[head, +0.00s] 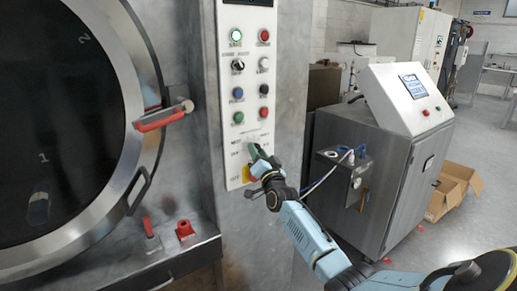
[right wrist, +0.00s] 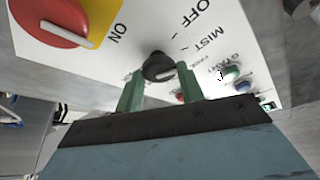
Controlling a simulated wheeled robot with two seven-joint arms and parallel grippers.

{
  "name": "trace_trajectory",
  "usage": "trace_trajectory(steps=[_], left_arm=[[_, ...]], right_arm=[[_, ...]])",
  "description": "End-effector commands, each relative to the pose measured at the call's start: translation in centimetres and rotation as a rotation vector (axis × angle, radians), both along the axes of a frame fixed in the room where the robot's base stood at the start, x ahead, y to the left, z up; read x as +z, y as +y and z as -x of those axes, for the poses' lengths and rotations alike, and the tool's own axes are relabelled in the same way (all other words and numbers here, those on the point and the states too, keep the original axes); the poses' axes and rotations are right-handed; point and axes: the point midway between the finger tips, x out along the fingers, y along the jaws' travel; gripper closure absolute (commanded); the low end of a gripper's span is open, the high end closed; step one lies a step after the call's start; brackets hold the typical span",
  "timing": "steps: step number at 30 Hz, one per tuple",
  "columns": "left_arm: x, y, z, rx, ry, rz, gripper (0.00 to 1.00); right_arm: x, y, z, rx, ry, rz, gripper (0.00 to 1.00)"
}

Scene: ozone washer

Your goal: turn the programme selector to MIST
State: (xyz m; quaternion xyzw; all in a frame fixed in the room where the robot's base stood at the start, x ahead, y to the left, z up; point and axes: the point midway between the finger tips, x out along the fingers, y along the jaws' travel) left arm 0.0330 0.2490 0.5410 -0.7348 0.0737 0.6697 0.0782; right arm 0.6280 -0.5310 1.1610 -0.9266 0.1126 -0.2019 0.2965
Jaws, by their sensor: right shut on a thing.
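The programme selector is a small black knob (right wrist: 158,68) on the white control panel (head: 236,186). In the right wrist view the labels OFF, MIST and smaller ones curve around it, with MIST up and to its right. In the head view my right gripper (head: 256,151) is at the lower panel and hides the knob. My left gripper is out of view.
A red rotary switch (right wrist: 62,18) on a yellow plate, marked ON, sits close to my right gripper. Buttons and smaller knobs line the panel above. The round washer door (head: 60,120) with a red handle (head: 160,119) is left; a metal console (head: 385,160) stands right.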

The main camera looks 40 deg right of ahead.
Motion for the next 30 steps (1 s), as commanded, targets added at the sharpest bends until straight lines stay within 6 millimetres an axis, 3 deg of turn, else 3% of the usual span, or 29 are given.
trace_trajectory(steps=[19, 20, 24, 30], left_arm=[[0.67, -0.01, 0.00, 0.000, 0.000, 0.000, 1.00], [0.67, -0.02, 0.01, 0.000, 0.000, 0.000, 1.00], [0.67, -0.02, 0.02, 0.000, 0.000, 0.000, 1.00], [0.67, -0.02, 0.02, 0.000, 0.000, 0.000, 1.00]], right_arm=[[-0.03, 0.02, -0.01, 0.000, -0.007, -0.061, 0.85], [-0.03, 0.02, 0.00, 0.000, -0.007, -0.061, 0.61], [-0.03, 0.02, 0.00, 0.000, -0.007, -0.061, 0.43], [-0.01, 0.02, -0.01, -0.001, -0.006, -0.061, 0.41]])
